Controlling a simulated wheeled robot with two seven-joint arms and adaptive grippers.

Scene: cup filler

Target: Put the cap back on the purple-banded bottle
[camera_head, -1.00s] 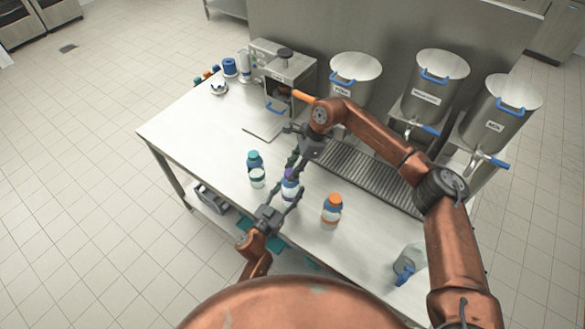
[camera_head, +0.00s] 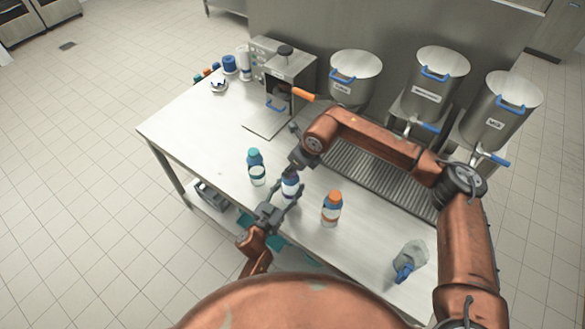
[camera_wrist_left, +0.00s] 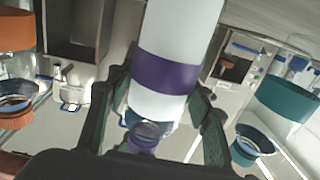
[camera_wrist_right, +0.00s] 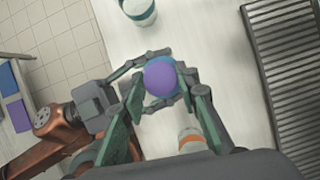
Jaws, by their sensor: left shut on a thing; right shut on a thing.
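The purple-banded bottle (camera_head: 290,187) stands upright on the counter. In the left wrist view its white body and purple band (camera_wrist_left: 167,74) fill the middle, inverted. My left gripper (camera_head: 287,194) is shut around the bottle's side. The purple cap (camera_wrist_right: 161,77) sits over the blue top of the bottle in the right wrist view; it also shows at the bottle's top in the left wrist view (camera_wrist_left: 146,136). My right gripper (camera_wrist_right: 165,74) is above the bottle, its fingers closed on the cap. Whether the cap is fully seated cannot be told. The head view hides the cap.
A teal-capped bottle (camera_head: 256,170) stands left of the bottle and an orange-capped one (camera_head: 332,207) stands right, both close. A grey jug (camera_head: 411,254) is at the right front. A drain grate (camera_head: 365,175) lies behind.

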